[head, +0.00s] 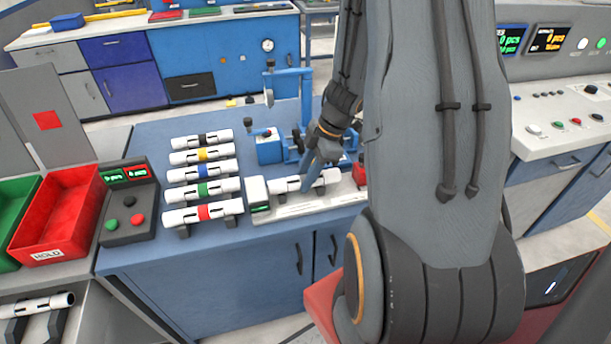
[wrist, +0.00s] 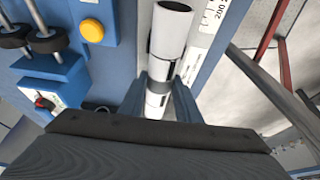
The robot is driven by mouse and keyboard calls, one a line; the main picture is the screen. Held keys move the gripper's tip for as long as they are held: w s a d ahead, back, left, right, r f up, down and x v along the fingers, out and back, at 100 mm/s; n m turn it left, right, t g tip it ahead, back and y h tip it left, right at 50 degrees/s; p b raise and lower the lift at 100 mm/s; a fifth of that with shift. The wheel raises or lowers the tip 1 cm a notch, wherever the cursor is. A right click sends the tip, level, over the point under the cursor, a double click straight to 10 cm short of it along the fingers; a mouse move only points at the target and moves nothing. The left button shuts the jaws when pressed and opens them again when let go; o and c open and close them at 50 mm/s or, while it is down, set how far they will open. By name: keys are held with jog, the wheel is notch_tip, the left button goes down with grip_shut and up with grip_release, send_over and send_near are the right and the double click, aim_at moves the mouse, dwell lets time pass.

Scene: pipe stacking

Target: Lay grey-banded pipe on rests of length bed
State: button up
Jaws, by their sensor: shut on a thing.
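My gripper (head: 314,176) is shut on a white pipe (head: 286,185), which lies level along the length bed (head: 292,210). In the wrist view the pipe (wrist: 171,30) runs between my two blue fingers (wrist: 162,95); a grey band and dark slots show near them. The pipe is at the bed's rests, but I cannot tell whether it touches them. A scale (wrist: 214,15) marked 200 runs beside the pipe. My fingers and wrist hide part of the pipe and the bed.
A rack left of the bed holds several white pipes, including a red-banded one (head: 203,213). A blue fixture (head: 270,148) stands behind the bed. A red HOLD bin (head: 62,215) and a button box (head: 128,205) are further left. Another pipe (head: 40,305) lies at lower left.

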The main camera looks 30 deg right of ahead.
jog(key=shift+f, duration=0.4)
jog(key=o, duration=1.2)
jog(key=v, duration=0.7)
jog(key=shift+d+r, duration=0.1)
jog(key=shift+r, duration=0.3)
